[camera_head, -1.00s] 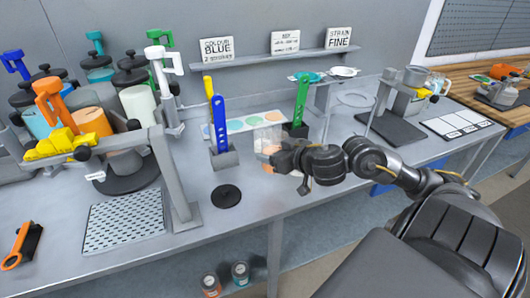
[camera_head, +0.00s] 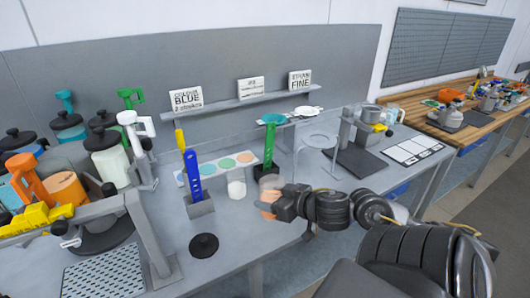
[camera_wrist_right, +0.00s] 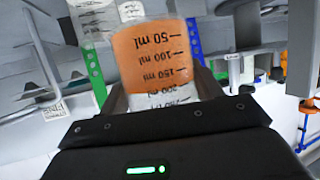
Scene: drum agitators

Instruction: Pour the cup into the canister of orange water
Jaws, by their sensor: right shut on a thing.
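My right gripper (camera_head: 287,203) is shut on a clear graduated cup (camera_head: 270,185) with orange liquid in its lower part. It holds the cup near the bench's front edge, in front of the green stirrer (camera_head: 270,140). In the right wrist view the cup (camera_wrist_right: 158,58) stands between the fingers, its markings upside down in the picture. The canister of orange water (camera_head: 66,189), with an orange handle, is at the left among other canisters, well away from the cup. My left gripper is not in view.
A blue stirrer (camera_head: 193,175) in a grey holder, a white cup (camera_head: 236,188) and a black disc (camera_head: 203,245) lie between the cup and the canisters. A grey stand with a yellow part (camera_head: 35,217) stands before the canisters. A perforated mat (camera_head: 103,273) lies at the front left.

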